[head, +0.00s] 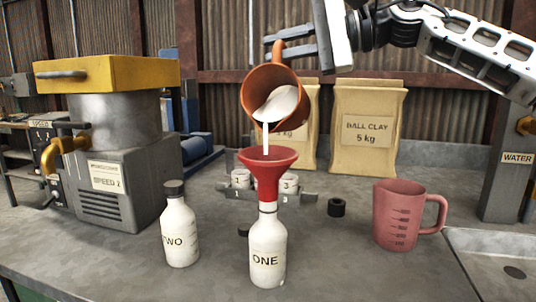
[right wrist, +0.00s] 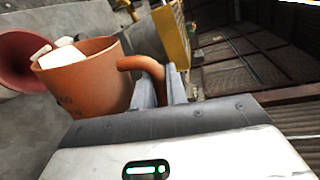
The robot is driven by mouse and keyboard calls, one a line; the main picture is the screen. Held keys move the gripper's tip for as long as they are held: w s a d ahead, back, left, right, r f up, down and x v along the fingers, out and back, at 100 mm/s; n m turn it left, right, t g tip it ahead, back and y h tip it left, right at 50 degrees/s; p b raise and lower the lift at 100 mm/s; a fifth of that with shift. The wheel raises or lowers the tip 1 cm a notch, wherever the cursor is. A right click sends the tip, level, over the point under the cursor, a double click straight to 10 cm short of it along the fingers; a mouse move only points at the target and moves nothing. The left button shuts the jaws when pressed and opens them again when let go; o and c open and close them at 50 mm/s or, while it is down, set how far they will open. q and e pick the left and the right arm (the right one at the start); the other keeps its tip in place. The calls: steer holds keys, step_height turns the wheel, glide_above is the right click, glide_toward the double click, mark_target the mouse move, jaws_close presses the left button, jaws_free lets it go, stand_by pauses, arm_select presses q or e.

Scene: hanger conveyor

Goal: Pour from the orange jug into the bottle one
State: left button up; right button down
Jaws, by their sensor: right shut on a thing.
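The orange jug (head: 258,82) is tilted in the air with its mouth down toward the viewer. White liquid shows inside it, and a thin white stream falls from its lip into the red funnel (head: 267,170). The funnel stands in the neck of the white bottle labelled ONE (head: 267,262), upright on the bench. My right gripper (head: 279,45) is shut on the jug's handle. In the right wrist view the fingers (right wrist: 162,90) grip the handle of the jug (right wrist: 85,85), with the funnel (right wrist: 17,62) beyond its rim. My left gripper is not in view.
White bottle TWO (head: 180,235), capped, stands left of bottle ONE. A pink measuring jug (head: 405,215) stands at the right near a sink (head: 495,262). A grey machine with a yellow top (head: 105,130) fills the left. Clay bags (head: 365,130) stand behind. A black cap (head: 336,207) lies on the bench.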

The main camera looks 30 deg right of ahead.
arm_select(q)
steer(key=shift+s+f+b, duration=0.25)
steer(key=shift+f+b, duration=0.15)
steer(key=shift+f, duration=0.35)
arm_select(e)
steer(key=shift+s+a+f+n, duration=0.2)
steer(key=shift+s+a+n, duration=0.1)
steer(key=shift+a, duration=0.05)
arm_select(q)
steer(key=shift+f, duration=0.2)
arm_select(e)
steer(key=shift+s+a+f, duration=0.1)
steer(key=shift+s+a, duration=0.05)
arm_select(q)
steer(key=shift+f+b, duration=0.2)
steer(key=shift+b, duration=0.2)
arm_select(e)
steer(key=shift+s+a+f+n, duration=0.15)
steer(key=shift+a+n, duration=0.05)
steer(key=shift+n, duration=0.2)
